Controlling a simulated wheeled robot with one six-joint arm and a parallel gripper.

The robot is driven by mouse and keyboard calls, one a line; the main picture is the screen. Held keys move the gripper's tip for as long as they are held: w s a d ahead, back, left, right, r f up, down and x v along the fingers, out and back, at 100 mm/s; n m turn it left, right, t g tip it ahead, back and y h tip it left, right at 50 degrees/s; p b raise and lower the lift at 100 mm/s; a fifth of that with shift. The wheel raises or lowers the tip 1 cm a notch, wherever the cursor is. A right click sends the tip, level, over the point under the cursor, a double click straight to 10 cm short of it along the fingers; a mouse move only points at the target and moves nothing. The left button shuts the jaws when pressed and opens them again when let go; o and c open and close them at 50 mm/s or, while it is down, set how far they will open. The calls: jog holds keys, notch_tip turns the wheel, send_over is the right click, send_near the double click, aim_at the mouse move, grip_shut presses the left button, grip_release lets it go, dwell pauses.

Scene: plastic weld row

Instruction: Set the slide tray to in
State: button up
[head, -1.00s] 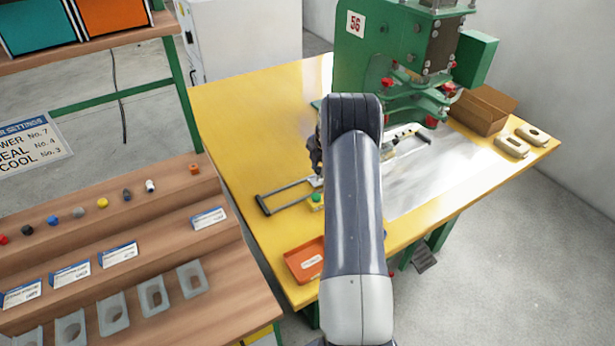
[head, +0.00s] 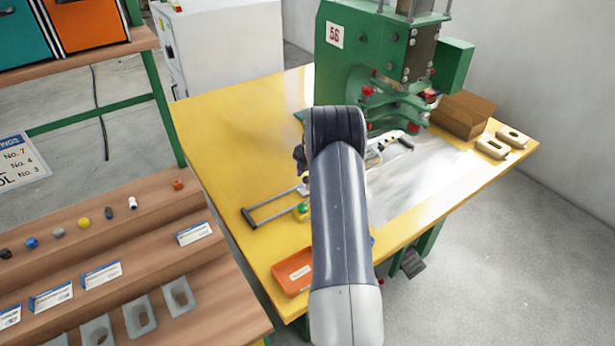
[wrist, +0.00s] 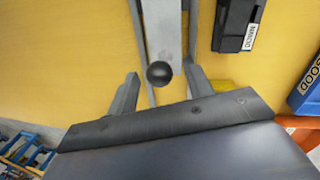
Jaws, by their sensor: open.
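A grey U-shaped rail frame (head: 262,214) lies on the yellow table, left of my arm in the head view. It runs toward the green press and its middle is hidden behind my arm; I cannot make out the slide tray's own plate there. In the wrist view a grey metal bar (wrist: 163,35) ends in a black ball knob (wrist: 159,74). My gripper (wrist: 161,84) is open, with one finger on each side of the knob and a visible gap to both. In the head view my arm hides the gripper's fingers.
The green press (head: 350,62) stands at the back of the yellow table (head: 215,125). A green button (head: 303,209) and an orange tray (head: 291,270) sit close left of my arm. A black box (wrist: 237,24) and a blue bin (wrist: 306,92) show right in the wrist view.

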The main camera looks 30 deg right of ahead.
notch_tip(320, 180, up, 11)
jog(key=s+b, duration=0.1)
jog(key=s, duration=0.1)
jog(key=shift+d+f, duration=0.2)
jog(key=shift+d, duration=0.05)
jog(key=shift+a, duration=0.1)
